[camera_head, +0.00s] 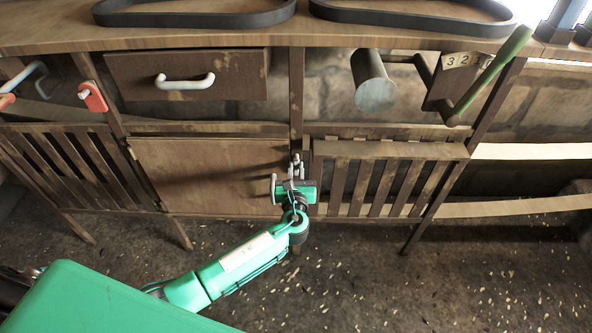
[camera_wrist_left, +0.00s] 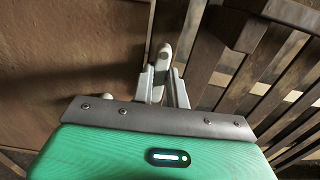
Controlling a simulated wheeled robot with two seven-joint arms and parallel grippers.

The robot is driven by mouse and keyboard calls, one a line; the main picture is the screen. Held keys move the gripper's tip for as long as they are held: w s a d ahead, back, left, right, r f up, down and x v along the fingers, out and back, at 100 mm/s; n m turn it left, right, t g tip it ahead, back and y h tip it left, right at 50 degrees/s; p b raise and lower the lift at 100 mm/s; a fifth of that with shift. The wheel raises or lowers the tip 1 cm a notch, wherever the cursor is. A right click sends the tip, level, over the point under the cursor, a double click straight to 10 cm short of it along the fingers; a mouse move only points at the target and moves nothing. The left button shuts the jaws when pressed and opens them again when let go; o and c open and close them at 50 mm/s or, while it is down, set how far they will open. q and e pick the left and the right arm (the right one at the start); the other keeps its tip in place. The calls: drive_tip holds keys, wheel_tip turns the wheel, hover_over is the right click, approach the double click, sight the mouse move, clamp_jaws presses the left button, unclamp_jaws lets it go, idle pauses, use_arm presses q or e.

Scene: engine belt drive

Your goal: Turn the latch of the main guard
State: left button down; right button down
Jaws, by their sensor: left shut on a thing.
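The latch, a small pale lever (camera_wrist_left: 162,60), sits on the wooden post between a plain wooden panel and a slatted guard. It also shows as a small pale piece in the head view (camera_head: 296,158). My left gripper (camera_head: 296,170) reaches up to the post and is shut on the latch. In the left wrist view, the two grey fingers (camera_wrist_left: 161,78) stand on either side of the lever, which points up between them. The lower part of the latch is hidden by the fingers. The slatted guard (camera_head: 362,185) hangs closed right of the post. My right gripper is out of view.
Left of the post is a plain panel (camera_head: 210,170). Above it is a drawer (camera_head: 190,95) with a white handle. A grey cylinder (camera_head: 374,92) and a green lever (camera_head: 492,75) are upper right. Black belts (camera_head: 195,19) lie on the top. The floor in front is clear.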

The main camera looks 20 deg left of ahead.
use_arm(q)
drive_tip(key=shift+f+n, duration=0.1)
drive_tip(key=shift+n, duration=0.2)
drive_tip(key=shift+n+b, duration=0.3)
drive_tip(key=n+b, duration=0.2)
drive_tip(key=n, duration=0.1)
drive_tip(key=shift+s+f+n, duration=0.1)
drive_tip(key=shift+f+n, duration=0.05)
drive_tip(key=shift+n, duration=0.25)
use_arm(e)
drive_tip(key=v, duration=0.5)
use_arm(q)
drive_tip(key=n+b, duration=0.1)
drive_tip(key=n, duration=0.1)
drive_tip(key=n+b, duration=0.2)
drive_tip(key=shift+a+f+n, duration=0.15)
drive_tip(key=shift+n, duration=0.15)
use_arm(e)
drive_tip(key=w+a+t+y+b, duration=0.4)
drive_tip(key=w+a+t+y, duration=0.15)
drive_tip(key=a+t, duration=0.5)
use_arm(q)
drive_tip(key=shift+a+n+b, duration=0.1)
drive_tip(key=shift+n+b, duration=0.55)
drive_tip(key=shift+n, duration=3.45)
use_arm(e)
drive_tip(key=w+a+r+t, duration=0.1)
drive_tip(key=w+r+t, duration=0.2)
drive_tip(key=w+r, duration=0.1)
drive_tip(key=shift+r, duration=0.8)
